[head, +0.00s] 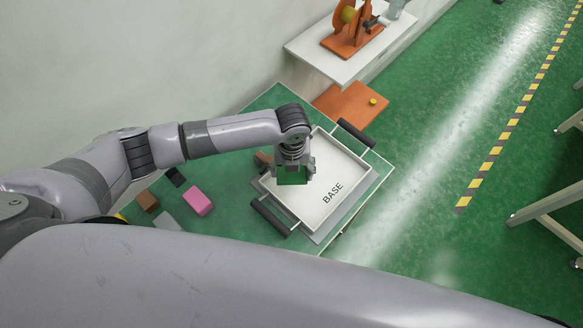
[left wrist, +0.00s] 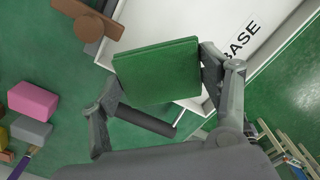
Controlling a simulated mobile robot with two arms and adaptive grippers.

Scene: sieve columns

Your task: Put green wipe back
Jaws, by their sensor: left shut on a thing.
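The green wipe (head: 292,176) is a flat green block held at the tip of my left gripper (head: 293,168). It also shows in the left wrist view (left wrist: 158,72), with one finger of my left gripper (left wrist: 158,92) on each side of it. The gripper is shut on the wipe, over the left part of the white tray marked BASE (head: 325,170). The tray shows behind the wipe in the left wrist view (left wrist: 225,50). I cannot tell the exact height of the wipe above the tray. My right gripper is not in view.
A pink block (head: 198,201), a brown block (head: 147,201) and a grey block (head: 166,221) lie on the green table (head: 222,222) left of the tray. The tray has black handles (head: 270,216). A white shelf (head: 340,66) with an orange device stands behind.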

